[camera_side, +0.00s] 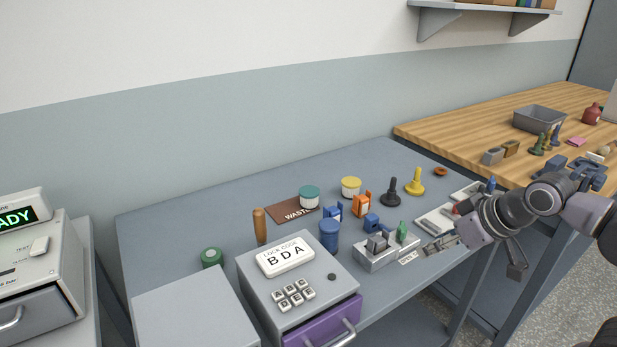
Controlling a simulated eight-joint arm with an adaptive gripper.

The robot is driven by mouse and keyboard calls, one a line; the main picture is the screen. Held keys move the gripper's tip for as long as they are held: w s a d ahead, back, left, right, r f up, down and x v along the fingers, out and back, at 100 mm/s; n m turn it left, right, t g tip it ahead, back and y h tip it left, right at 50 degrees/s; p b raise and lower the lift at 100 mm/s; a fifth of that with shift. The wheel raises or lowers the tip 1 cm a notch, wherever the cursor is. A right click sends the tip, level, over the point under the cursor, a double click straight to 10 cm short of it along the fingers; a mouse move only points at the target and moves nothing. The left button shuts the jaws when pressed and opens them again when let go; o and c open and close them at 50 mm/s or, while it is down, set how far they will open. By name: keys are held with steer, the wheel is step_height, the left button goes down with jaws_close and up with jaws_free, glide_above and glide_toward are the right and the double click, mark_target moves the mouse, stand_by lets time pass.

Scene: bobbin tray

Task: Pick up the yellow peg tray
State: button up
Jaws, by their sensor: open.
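No tray that is clearly yellow shows in the side view. A pale flat tray (433,222) with a small red piece lies just left of my gripper, and a second pale tray (464,191) with a blue piece lies behind it, partly hidden by my arm. I cannot tell whether either is the peg tray. A yellow knobbed piece (415,183) stands farther back, beside a black one (391,193). My gripper (478,252) is open at the right front edge of the grey table, with nothing seen in it.
A lock-code box (257,279) with a purple drawer stands at front. Jars, including a yellow-lidded one (351,187), stand at the back. A wooden bench (425,132) adjoins at right.

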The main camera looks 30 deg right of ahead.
steer(key=w+d+r+m+g+h, duration=0.1)
steer(key=w+d+r+m, duration=0.4)
steer(key=w, duration=0.3)
steer(key=m+g+h, duration=0.3)
steer(key=m+g, duration=0.2)
steer(key=m, duration=0.5)
glide_above(418, 168)
steer(key=a, duration=0.3)
step_height(418, 168, down, 4)
steer(key=f, duration=0.1)
steer(key=shift+s+x, duration=0.15)
steer(key=shift+x, duration=1.45)
steer(key=shift+s+x, duration=0.2)
steer(key=shift+x, duration=1.45)
steer(key=shift+s+x, duration=0.15)
steer(key=shift+x, duration=1.45)
steer(key=shift+d, duration=0.1)
jaws_close()
